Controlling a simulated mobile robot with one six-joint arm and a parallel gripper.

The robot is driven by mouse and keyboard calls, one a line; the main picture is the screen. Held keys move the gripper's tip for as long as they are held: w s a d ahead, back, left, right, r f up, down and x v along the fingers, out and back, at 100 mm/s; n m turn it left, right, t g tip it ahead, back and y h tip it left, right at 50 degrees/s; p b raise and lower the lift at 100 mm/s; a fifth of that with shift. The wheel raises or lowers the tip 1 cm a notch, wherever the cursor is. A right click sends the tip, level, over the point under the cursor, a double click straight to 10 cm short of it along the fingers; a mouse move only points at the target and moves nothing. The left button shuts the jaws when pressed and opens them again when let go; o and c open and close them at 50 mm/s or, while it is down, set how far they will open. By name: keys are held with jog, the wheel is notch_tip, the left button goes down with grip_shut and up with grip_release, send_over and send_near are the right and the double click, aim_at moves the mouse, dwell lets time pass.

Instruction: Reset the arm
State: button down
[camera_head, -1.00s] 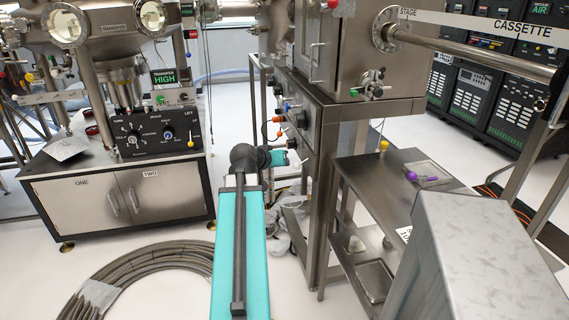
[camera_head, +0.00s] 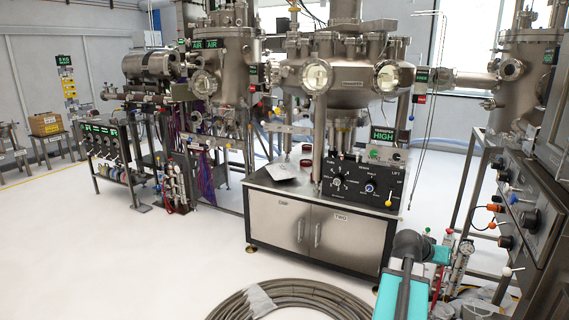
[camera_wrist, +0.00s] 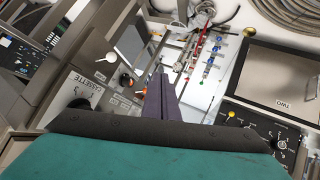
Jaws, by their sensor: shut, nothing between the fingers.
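My arm (camera_head: 405,280) shows at the lower right of the head view as a teal and black link reaching toward the equipment. Its gripper is not clearly visible there. In the wrist view my gripper (camera_wrist: 162,92) shows as dark purple-grey fingers, closed together with nothing between them. The fingers point out over valves and tubing, apart from any surface as far as I can tell. Panels with knobs lie to the left and right of them.
A steel cabinet (camera_head: 318,222) with a black control panel (camera_head: 362,182) stands ahead. A coiled hose (camera_head: 290,300) lies on the floor before it. A steel frame with knobs (camera_head: 530,215) stands close at the right. The white floor (camera_head: 130,265) at the left is clear.

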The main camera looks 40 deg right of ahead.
jog(key=w+a+f+n+t+y, duration=0.1)
jog(key=w+a+f+n+t, duration=0.15)
jog(key=w+a+f, duration=0.6)
jog(key=w+a+f+n+y, duration=0.25)
jog(key=w+a+f, duration=0.45)
jog(key=a+f, duration=0.5)
jog(key=w+a+f+n+y, duration=0.25)
jog(key=w+a+f, duration=0.55)
jog(key=a+f, duration=0.5)
jog(key=s+a+f+n+g+y+p, duration=0.1)
jog(key=s+a+f+n, duration=0.3)
jog(key=a, duration=0.6)
jog(key=s+a+f+g, duration=0.1)
jog(key=s+a+f, duration=0.1)
jog(key=a+f, duration=0.5)
jog(key=s+a+f+n+g+y, duration=0.1)
jog(key=s+a+f+g, duration=0.1)
jog(key=s+a, duration=0.6)
jog(key=s+a+f+n+g+y, duration=0.2)
jog(key=s+a, duration=0.6)
jog(key=shift+a+f+y, duration=0.25)
jog(key=shift+a+y, duration=0.05)
jog(key=shift+a, duration=0.1)
